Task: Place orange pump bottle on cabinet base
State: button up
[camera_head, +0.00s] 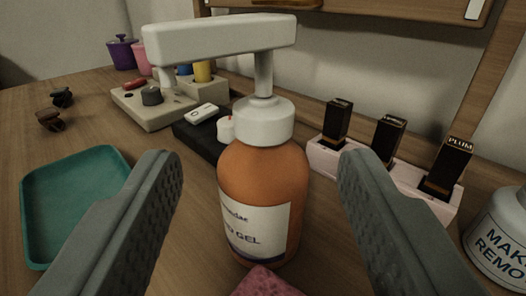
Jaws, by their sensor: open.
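The orange pump bottle (262,178) stands upright on the wooden surface in the middle of the view. It has a white pump head and a white label ending in "GEL". My gripper (262,172) is open, with one dark finger on each side of the bottle. Gaps show between the fingers and the bottle, and the fingers reach in from the lower edge. The bottle's lower front is partly hidden by a pink-red sponge-like thing (265,284). I cannot identify the cabinet base in this view.
A teal tray (30,217) lies left. A pink holder (322,152) with dark boxes stands right, beside a white remover bottle (500,235). Behind are a black block (196,138), a beige stand (150,117) and purple (122,54) and pink pots. Dark clips (50,120) lie far left.

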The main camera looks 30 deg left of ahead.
aim_at(264, 132)
jog(key=shift+x, duration=3.8)
jog(key=shift+d+f, duration=0.1)
jog(key=shift+d, duration=0.05)
grip_shut()
